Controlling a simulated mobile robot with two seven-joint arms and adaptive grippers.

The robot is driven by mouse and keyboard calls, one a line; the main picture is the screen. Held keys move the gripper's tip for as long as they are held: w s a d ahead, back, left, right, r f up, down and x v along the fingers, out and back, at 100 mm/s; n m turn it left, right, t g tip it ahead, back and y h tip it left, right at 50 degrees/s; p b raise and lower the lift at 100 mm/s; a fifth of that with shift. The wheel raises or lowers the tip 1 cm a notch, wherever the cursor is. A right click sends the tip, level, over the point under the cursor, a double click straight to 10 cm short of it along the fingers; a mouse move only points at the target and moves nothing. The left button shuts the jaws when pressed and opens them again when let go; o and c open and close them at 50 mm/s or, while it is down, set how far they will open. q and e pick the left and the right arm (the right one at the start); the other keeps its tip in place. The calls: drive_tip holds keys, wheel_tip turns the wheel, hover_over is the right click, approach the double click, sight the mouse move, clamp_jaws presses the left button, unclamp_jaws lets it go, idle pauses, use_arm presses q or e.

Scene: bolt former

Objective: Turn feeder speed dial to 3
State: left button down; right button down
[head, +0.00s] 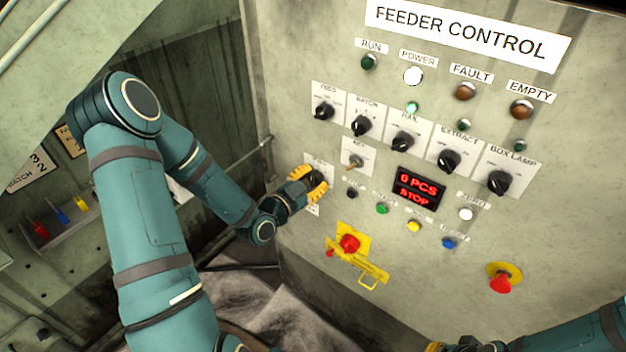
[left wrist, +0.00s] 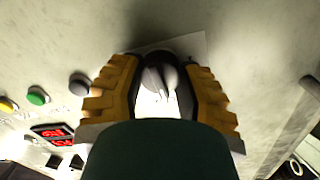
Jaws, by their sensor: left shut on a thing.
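My left gripper (head: 314,186) is at the feeder control panel, on the white plate (head: 315,159) left of the display. In the left wrist view, its two yellow-and-black fingers (left wrist: 160,72) stand on either side of a rounded grey dial (left wrist: 157,80) and are shut on it. The dial is hidden by the gripper in the head view. Its scale and pointer setting cannot be read. Of my right gripper, only a yellow bit (head: 435,346) shows at the bottom edge of the head view; its fingers are not clear.
A row of black selector knobs (head: 361,125) and a key switch (head: 355,161) sit above. A red display (head: 417,189) reads "0 PCS STOP". Small coloured buttons (head: 382,208) lie to the right. A red button on a yellow guard (head: 349,243) is just below my left gripper.

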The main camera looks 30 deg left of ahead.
use_arm(q)
drive_tip(key=shift+r, duration=0.1)
idle(0.4)
drive_tip(key=c, duration=0.5)
unclamp_jaws()
drive_tip(key=s, duration=0.5)
drive_tip(key=s+a, duration=0.1)
drive_tip(key=s, duration=0.1)
drive_tip(key=shift+s+r, duration=0.15)
drive_tip(key=shift+s, duration=0.05)
